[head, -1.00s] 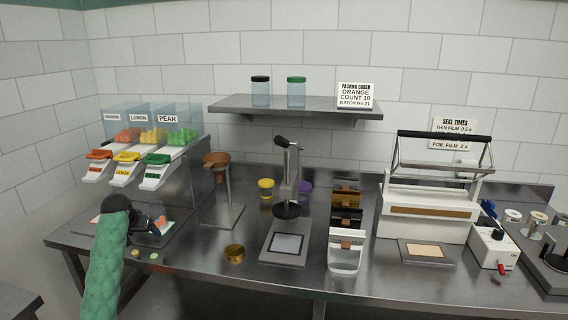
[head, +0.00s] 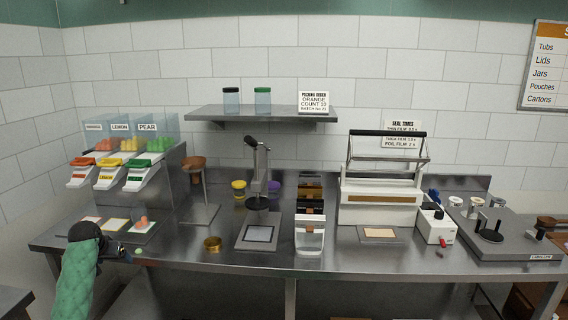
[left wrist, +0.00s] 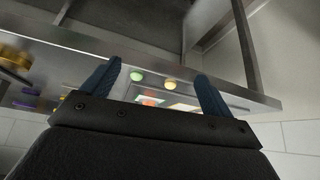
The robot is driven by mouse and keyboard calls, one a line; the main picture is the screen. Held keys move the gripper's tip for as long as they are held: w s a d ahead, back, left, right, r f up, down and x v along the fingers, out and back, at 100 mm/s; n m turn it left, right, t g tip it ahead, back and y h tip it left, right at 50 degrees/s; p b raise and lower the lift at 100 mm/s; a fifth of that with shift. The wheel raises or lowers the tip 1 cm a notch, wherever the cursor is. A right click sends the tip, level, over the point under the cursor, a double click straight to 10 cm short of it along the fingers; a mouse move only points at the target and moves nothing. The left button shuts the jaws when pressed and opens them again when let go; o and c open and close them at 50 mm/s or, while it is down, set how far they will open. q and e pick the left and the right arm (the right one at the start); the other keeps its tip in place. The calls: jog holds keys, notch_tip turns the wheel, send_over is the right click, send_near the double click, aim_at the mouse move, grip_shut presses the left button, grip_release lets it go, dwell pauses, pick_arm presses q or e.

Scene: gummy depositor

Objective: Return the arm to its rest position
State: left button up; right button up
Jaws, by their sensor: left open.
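My left arm, in a green quilted sleeve, comes in at the lower left of the head view. Its dark left gripper (head: 122,254) is at the table's front left edge, beside the coloured mats. In the left wrist view its two blue fingers (left wrist: 156,88) are spread apart with nothing held between them. A green gummy (left wrist: 136,76) and a yellowish gummy (left wrist: 171,84) lie on the table beyond the fingertips. My right gripper is not in view.
The steel table (head: 190,253) holds dispensers with orange, lemon and pear gummies, a funnel stand (head: 198,190), a press (head: 258,190), a brass ring (head: 212,243) and a sealer (head: 381,195). A shelf (head: 262,113) with jars hangs behind. Space before the table's front edge looks free.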

pick_arm(q)
jog(key=s+d+f+m+g, duration=0.1)
jog(key=s+d+f, duration=0.5)
jog(key=f, duration=0.6)
jog(key=s+d+f+g, duration=0.1)
jog(key=s+d+f, duration=0.55)
jog(key=f, duration=0.55)
jog(key=s+d+f+m+g, duration=0.1)
jog(key=s+d+f, duration=0.55)
jog(key=f, duration=0.65)
jog(key=s+d+f, duration=0.6)
jog(key=s+d, duration=0.1)
jog(key=s, duration=0.5)
jog(key=s+d+f+g+h, duration=0.1)
jog(key=s+d+f, duration=0.6)
jog(key=s, duration=0.6)
jog(key=s+d+f+m+g, duration=0.1)
jog(key=s+d+f, duration=0.6)
jog(key=s, duration=0.6)
jog(key=shift+d, duration=0.35)
